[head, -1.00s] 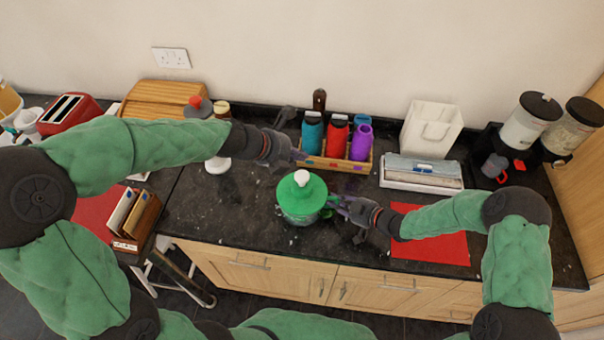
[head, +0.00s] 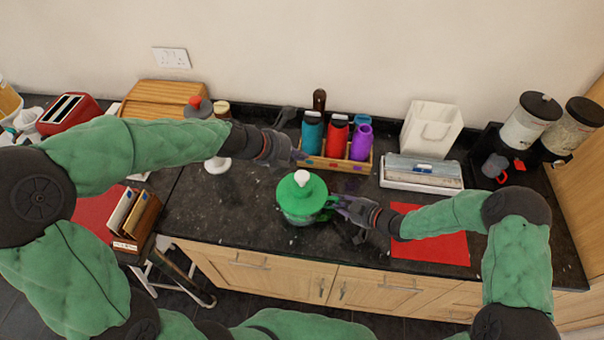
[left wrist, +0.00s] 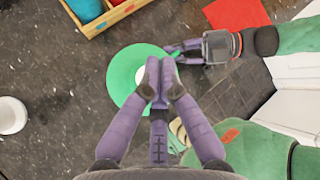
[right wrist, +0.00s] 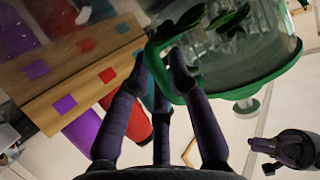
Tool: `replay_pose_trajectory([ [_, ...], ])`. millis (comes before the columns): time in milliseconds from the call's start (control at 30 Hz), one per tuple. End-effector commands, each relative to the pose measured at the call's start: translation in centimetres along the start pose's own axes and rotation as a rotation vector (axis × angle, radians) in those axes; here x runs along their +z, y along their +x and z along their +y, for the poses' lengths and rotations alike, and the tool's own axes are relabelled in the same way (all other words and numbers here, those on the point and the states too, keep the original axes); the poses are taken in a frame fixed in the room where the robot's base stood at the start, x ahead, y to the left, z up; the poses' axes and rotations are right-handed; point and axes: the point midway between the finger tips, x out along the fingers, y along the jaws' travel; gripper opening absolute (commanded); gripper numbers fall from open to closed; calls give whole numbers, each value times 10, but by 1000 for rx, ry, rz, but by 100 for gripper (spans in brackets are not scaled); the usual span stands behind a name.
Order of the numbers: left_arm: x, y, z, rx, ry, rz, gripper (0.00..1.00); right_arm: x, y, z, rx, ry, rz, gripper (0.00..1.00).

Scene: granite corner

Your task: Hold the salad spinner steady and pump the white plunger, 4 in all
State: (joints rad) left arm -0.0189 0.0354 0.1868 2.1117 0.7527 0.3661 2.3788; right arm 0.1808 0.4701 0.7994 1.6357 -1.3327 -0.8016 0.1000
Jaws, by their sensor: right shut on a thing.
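The salad spinner (head: 290,203) stands upright on the dark counter, with a green lid, a see-through bowl and a white plunger (head: 301,178) on top. In the left wrist view the green lid (left wrist: 122,75) lies below my left gripper (left wrist: 159,76), whose fingers are together and empty and partly hide the plunger. In the head view my left gripper (head: 298,155) is just behind and above the spinner. My right gripper (head: 338,205) is at the spinner's right side. In the right wrist view my right gripper (right wrist: 162,58) is shut on the spinner's green handle (right wrist: 158,72), beside the bowl (right wrist: 245,45).
A wooden crate (head: 333,163) with several coloured bottles stands close behind the spinner. A red mat (head: 432,247) lies under my right arm. A white box (head: 430,128) and dispensers (head: 532,120) stand farther right.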

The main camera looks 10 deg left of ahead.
Motion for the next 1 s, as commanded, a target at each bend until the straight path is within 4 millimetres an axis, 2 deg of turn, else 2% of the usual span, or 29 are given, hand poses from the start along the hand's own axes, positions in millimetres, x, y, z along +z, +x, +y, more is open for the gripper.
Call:
replay_pose_trajectory([
  [433,0,0,0,0,0,0,0,0,0,0,0,0,0,0],
  [733,18,-23,-18,-2,2,-2,0,0,0,0,0,0,0,0],
  [1000,19,-27,-20,0,-1,1,0,0,0,0,0,0,0,0],
])
